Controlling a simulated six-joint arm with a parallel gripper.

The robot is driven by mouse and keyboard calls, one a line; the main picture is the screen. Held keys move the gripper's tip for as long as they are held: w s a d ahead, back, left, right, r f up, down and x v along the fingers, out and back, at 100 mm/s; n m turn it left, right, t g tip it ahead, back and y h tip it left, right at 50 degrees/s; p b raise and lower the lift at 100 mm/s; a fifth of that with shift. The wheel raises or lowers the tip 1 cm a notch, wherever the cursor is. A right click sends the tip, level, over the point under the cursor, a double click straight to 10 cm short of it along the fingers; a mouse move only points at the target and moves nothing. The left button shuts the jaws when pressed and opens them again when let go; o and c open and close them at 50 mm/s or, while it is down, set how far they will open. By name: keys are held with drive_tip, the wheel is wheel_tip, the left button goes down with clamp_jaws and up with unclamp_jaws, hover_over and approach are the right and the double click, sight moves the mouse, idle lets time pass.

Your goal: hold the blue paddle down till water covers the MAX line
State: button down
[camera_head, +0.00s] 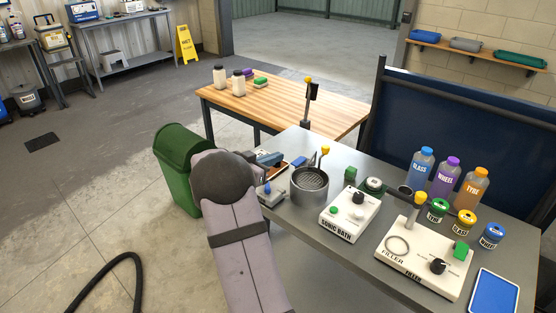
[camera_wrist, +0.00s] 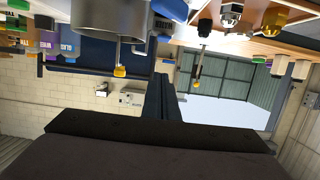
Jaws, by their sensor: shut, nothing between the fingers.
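I cannot clearly pick out the paddle or the MAX line. The vessel has a grated inside; no water level can be made out. In the wrist view, which is upside down, the vessel (camera_wrist: 95,20) is at top left. My gripper (camera_wrist: 160,78) is shut and empty, pointing into open air apart from the vessel. In the head view my arm's elbow partly hides the gripper's area.
Right of the vessel stand the sonic bath (camera_head: 350,213) and the filler (camera_head: 424,256), with bottles and small jars beyond. A yellow-topped post (camera_head: 324,152) rises behind the vessel. A green bin (camera_head: 178,170) stands left on the floor. A wooden table (camera_head: 285,95) is behind.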

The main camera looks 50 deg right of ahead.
drive_tip(key=p, duration=0.1)
hover_over(296, 163)
drive_tip(key=f+v, duration=0.1)
drive_tip(key=v, duration=0.2)
drive_tip(key=f, duration=0.2)
wheel_tip(296, 163, down, 3)
drive_tip(key=shift+d+r, duration=0.1)
drive_tip(key=shift+f, duration=0.5)
drive_tip(key=shift+f, duration=0.7)
idle(5.4)
